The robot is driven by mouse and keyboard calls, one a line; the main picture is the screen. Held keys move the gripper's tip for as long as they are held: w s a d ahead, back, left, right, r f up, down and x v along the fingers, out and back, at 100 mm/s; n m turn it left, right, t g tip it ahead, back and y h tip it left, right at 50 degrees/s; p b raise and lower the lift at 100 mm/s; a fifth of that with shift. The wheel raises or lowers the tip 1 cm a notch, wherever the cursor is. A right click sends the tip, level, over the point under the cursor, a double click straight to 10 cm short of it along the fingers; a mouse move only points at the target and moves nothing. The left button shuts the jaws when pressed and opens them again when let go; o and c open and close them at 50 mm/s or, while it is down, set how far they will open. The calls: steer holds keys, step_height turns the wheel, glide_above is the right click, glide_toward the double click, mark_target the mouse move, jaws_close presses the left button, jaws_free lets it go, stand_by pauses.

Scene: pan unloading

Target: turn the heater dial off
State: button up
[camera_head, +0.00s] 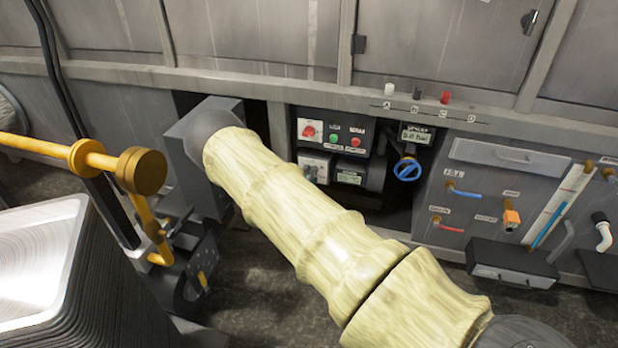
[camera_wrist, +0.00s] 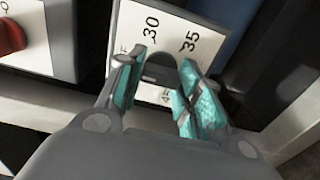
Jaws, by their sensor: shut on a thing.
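The heater dial (camera_wrist: 160,70) is a dark round knob on a white plate (camera_wrist: 190,22) with printed numbers; 30 and 35 are readable, others are partly covered. In the wrist view my gripper (camera_wrist: 163,82) has its two teal-padded fingers on either side of the dial, shut on it. The dial's pointer cannot be made out. In the head view my cream-sleeved arm crosses the middle and hides most of my gripper. A white plate (camera_head: 315,158), which looks like the dial's, shows just beyond the arm, below a red knob.
A red knob (camera_wrist: 10,37) on a white plate is close beside the dial. The control panel also has green and red buttons and a blue valve wheel (camera_head: 407,169). Yellow pipework (camera_head: 95,160) and a stack of metal pans (camera_head: 40,262) stand at the left.

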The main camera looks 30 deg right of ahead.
steer(key=shift+f, duration=0.1)
steer(key=o, duration=1)
steer(key=shift+a, duration=0.1)
steer(key=v, duration=1.2)
steer(key=shift+s, duration=0.1)
